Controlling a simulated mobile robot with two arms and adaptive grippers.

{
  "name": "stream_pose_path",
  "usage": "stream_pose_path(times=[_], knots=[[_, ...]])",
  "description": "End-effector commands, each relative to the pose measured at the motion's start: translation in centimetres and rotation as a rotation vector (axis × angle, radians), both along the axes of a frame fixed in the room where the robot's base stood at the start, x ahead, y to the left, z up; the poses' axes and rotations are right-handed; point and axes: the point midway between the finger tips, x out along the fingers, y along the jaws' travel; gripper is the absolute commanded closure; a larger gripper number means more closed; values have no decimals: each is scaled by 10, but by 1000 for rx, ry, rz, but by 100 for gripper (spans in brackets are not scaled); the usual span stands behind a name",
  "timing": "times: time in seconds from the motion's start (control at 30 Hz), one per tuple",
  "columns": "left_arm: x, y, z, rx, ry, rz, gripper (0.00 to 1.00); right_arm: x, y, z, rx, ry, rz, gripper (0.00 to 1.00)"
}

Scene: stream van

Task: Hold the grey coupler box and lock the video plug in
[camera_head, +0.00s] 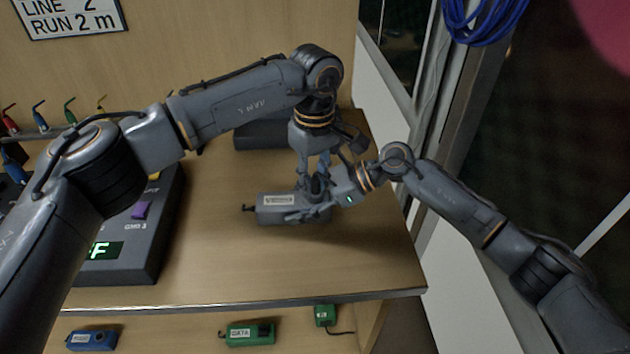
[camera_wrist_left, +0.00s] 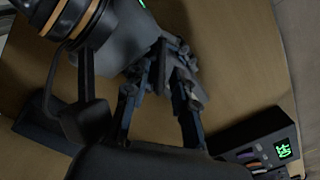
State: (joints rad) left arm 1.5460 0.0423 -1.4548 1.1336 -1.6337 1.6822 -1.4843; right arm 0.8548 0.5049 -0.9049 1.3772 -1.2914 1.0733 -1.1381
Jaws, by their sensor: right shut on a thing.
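The grey coupler box (camera_head: 275,202), with a white label, lies on the wooden worktop in the head view. A short dark lead sticks out of its left end. My right gripper (camera_head: 308,208) reaches in from the right and is shut on the box at its right end. My left gripper (camera_head: 314,178) points down from above at the same end, its fingers apart. In the left wrist view its fingers (camera_wrist_left: 160,92) show a gap between them, with the right gripper (camera_wrist_left: 172,65) just beyond. I cannot make out the video plug; the two grippers cover that end.
A grey console (camera_head: 125,270) with a lit green display stands at the left. A dark box (camera_head: 262,135) sits behind my left wrist. Blue (camera_head: 92,340) and green (camera_head: 250,333) boxes lie below the worktop's front edge (camera_head: 250,301). The worktop in front of the coupler is clear.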

Motion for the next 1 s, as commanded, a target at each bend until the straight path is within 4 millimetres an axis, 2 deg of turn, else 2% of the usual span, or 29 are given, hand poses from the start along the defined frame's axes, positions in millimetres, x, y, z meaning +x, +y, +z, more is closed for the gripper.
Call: stream_pose_path(times=[0.03, 0.4, 0.6, 0.83, 0.87, 0.97, 1.0], knots=[[10, 0, 18, -15, -32, 18, 58, -11, 6, -8, -12, 2, 35, 86], [5, -3, 92, -16, -19, 6, 58, -10, 4, -9, -14, 4, 31, 86], [3, -3, 112, -13, -12, 2, 58, -8, 2, -9, -15, 4, 23, 86], [2, -3, 115, -10, -7, -1, 58, -6, 0, -9, -15, 2, 17, 86], [2, -3, 114, -10, -7, -1, 58, -6, 0, -9, -15, 2, 17, 42], [2, -3, 114, -10, -7, -1, 58, -6, 0, -8, -14, 3, 16, 21], [2, -3, 114, -9, -7, -1, 58, -6, 1, -7, -13, 3, 16, 19]])
